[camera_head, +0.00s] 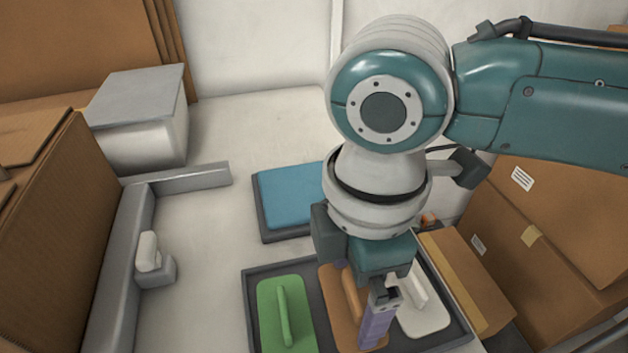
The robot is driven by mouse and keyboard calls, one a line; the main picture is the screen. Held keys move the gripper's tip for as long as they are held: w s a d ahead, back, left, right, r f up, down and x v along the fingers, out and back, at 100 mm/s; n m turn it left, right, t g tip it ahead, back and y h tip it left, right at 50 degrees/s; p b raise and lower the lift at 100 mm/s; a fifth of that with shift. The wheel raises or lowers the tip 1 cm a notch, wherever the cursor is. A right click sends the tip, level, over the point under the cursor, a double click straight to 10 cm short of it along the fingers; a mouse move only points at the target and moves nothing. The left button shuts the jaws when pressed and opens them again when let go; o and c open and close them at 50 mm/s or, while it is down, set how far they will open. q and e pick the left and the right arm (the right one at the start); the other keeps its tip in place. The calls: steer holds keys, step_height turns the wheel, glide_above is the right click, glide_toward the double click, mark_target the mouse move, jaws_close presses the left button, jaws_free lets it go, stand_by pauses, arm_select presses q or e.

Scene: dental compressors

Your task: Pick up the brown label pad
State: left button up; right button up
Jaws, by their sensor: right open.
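The brown label pad (337,312) lies in a dark tray (257,272), between a green pad and a white pad. It has a raised brown handle bar along its middle. My right gripper (372,318) is open and points down over the tray, with a purple finger in front of the brown pad's right part. The gripper and its finger hide part of the brown pad. Whether the fingers touch the pad or its handle cannot be told. My left gripper is not in view.
The green pad (266,310) and white pad (430,320) flank the brown one. A blue pad (285,192) lies behind the tray. Cardboard boxes (540,220) stand at right, a large one (50,240) at left. A grey rail (118,265) edges the left side.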

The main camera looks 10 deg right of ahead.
mark_target(353, 290)
steer(key=shift+c, duration=0.2)
steer(key=c, duration=1.3)
steer(key=shift+r, duration=0.15)
step_height(353, 290, up, 20)
steer(key=p, duration=0.4)
steer(key=shift+p, duration=0.3)
steer(key=o, duration=0.8)
steer(key=c, duration=0.7)
